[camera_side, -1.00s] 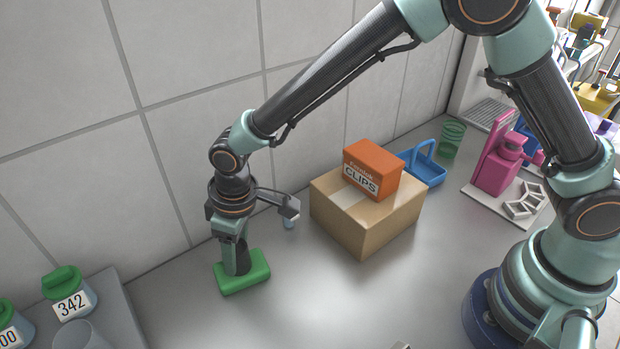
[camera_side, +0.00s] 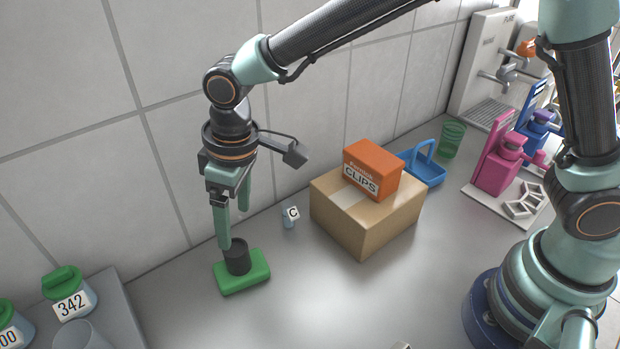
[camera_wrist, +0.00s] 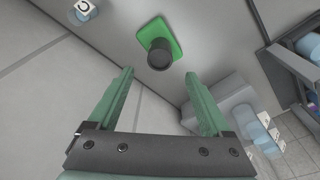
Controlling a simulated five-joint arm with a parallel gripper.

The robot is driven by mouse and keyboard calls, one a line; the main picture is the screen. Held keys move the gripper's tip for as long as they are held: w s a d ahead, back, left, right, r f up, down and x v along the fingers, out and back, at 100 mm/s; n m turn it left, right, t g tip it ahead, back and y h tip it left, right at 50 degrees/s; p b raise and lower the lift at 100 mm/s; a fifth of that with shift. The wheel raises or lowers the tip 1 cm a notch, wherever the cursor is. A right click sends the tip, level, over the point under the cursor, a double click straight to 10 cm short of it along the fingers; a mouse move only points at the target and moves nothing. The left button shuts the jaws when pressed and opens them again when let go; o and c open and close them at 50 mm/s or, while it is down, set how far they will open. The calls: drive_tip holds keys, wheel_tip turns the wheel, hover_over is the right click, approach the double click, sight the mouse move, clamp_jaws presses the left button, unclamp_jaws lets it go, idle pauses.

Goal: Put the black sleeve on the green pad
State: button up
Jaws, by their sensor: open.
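The black sleeve (camera_side: 237,257) stands upright on the green pad (camera_side: 256,279) on the bench, in the left part of the side view. In the wrist view the sleeve (camera_wrist: 159,55) is seen from above, with the green pad (camera_wrist: 165,30) showing around it. My gripper (camera_side: 234,228) is open and empty. Its fingers point down above the sleeve, and one fingertip appears close to the sleeve's top in the side view. In the wrist view the sleeve lies ahead of and between the two fingertips, apart from them.
A cardboard box (camera_side: 340,221) carrying an orange clips box (camera_side: 376,168) stands right of the pad. A small vial labelled C (camera_side: 289,219) is between them. Green-capped bottles, one marked 342 (camera_side: 70,297), stand on a grey block at left. Bench in front is clear.

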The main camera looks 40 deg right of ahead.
drive_tip(key=s+d+r+m+t, duration=0.1)
drive_tip(key=d+r+m, duration=0.1)
drive_tip(key=d+r, duration=0.45)
drive_tip(key=d+r+m+t, duration=0.15)
drive_tip(key=d+r, duration=0.25)
drive_tip(key=d, duration=0.6)
drive_tip(key=s+d+m+t+h, duration=0.1)
drive_tip(key=s+d+m+t, duration=0.1)
drive_tip(key=s+d+m, duration=0.2)
drive_tip(key=s+d, duration=0.3)
drive_tip(key=d, duration=0.5)
drive_tip(key=shift+s+d+r, duration=0.15)
drive_tip(key=shift+d+r, duration=0.15)
drive_tip(key=shift+d, duration=0.1)
